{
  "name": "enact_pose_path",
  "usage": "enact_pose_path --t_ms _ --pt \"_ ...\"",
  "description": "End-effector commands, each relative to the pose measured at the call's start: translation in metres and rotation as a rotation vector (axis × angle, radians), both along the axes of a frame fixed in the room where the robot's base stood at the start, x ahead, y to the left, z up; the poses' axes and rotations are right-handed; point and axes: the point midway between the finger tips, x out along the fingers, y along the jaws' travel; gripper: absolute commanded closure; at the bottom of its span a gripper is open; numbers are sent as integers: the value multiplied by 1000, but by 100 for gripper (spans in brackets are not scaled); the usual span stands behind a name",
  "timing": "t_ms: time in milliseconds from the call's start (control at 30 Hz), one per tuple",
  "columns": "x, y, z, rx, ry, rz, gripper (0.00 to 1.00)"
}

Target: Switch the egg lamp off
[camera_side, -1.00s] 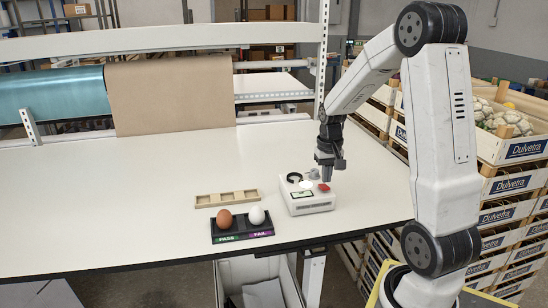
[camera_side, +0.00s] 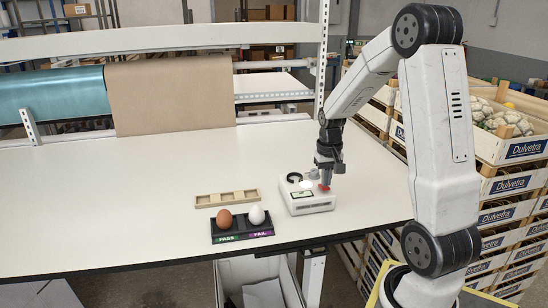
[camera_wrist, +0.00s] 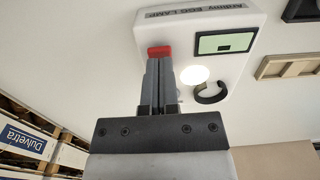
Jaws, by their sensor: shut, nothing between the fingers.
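The egg lamp (camera_side: 308,204) is a white box on the table, with a small screen, a black ring and a red button on top. In the wrist view the lamp (camera_wrist: 150,30) shows its screen (camera_wrist: 225,43), a bright white round light (camera_wrist: 194,75), the black ring (camera_wrist: 210,95) and the red button (camera_wrist: 159,51). The light is glowing. My gripper (camera_side: 325,184) is shut and empty, pointing down over the red button. In the wrist view its fingertips (camera_wrist: 159,62) are at the button and partly cover it; I cannot tell whether they press it.
A black PASS/FAIL tray (camera_side: 242,236) holds a brown egg (camera_side: 225,219) and a white egg (camera_side: 256,215), left of the lamp. An empty wooden tray (camera_side: 227,199) lies behind it. Crates (camera_side: 510,190) are stacked at the right. The table's left part is clear.

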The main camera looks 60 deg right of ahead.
Motion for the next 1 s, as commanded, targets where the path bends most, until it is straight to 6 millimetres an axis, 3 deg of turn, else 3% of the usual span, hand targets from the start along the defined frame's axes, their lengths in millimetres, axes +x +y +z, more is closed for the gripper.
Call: enact_pose_path --t_ms 1000 --pt "0 0 -11 0 0 0 100"
